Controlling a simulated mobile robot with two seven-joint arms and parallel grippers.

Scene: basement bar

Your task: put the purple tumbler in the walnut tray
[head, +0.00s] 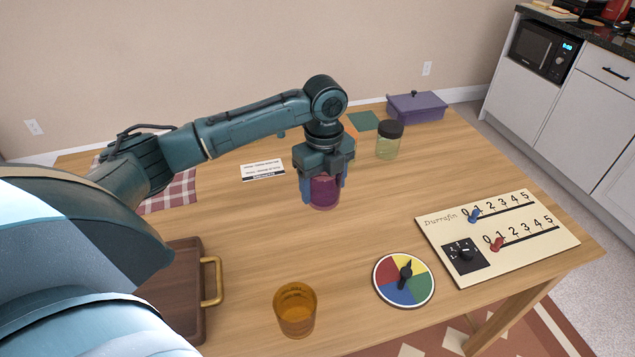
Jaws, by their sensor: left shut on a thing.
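The purple tumbler (323,195) is in the middle of the wooden table. My left gripper (323,186) points down over it, with its fingers on both sides, and is shut on it. The gripper hides the tumbler's upper part. I cannot tell whether the tumbler's base touches the table. The walnut tray (185,265) lies at the table's front left, with a brass handle (212,281) on its right side. My left arm hides much of the tray. My right gripper is not in view.
An amber tumbler (295,310) stands at the front, right of the tray. A spinner disc (388,291) and score board (520,250) lie at right. A dark-lidded jar (388,145), purple box (416,107), small card (263,170) and checked cloth (178,193) are also on the table.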

